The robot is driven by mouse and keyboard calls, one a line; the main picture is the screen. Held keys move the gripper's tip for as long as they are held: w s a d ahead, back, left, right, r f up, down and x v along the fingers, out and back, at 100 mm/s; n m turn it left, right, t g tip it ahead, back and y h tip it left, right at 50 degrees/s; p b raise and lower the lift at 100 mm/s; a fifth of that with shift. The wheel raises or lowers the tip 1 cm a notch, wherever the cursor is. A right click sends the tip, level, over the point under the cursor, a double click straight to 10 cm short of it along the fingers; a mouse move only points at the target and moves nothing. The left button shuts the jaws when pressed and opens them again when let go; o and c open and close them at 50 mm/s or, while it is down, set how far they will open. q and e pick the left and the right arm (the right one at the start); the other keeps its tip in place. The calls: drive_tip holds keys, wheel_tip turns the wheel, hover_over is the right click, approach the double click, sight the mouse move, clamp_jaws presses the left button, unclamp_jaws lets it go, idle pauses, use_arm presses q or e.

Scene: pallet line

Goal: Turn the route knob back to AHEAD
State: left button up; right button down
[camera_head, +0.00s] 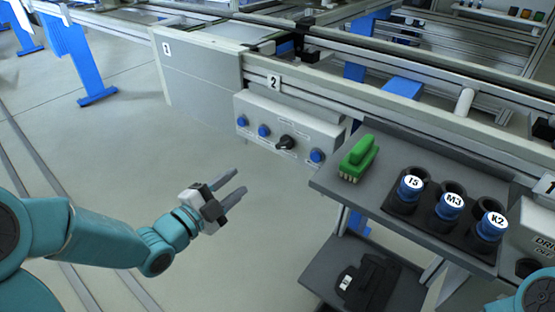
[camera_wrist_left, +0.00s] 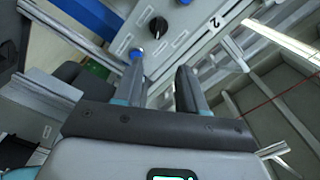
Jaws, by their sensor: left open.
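The route knob (camera_head: 286,143) is a black knob on the grey control box (camera_head: 262,108) below the number 2 label. It also shows at the top of the left wrist view (camera_wrist_left: 158,26). Its small lettering is too small to read. Blue buttons (camera_head: 264,131) sit on the same panel, to the left and right of the knob. My left gripper (camera_head: 241,182) is open and empty, in front of and below the box, apart from the knob. In the left wrist view its two fingers (camera_wrist_left: 162,75) point toward the panel. My right gripper is not in view.
A grey shelf (camera_head: 330,183) at the right holds a green brush (camera_head: 358,158) and several blue-capped containers in black holders, labelled T5 (camera_head: 411,183), M3 and K2. A black case (camera_head: 368,283) lies on the lower shelf. Conveyor rails run behind the box. Floor left of the box is clear.

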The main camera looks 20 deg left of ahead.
sight(280, 147)
use_arm(q)
drive_tip(key=x, duration=1.6)
drive_tip(key=shift+w+f+b, duration=0.15)
drive_tip(key=shift+f+b, duration=0.1)
drive_tip(key=shift+b, duration=0.05)
clamp_jaws()
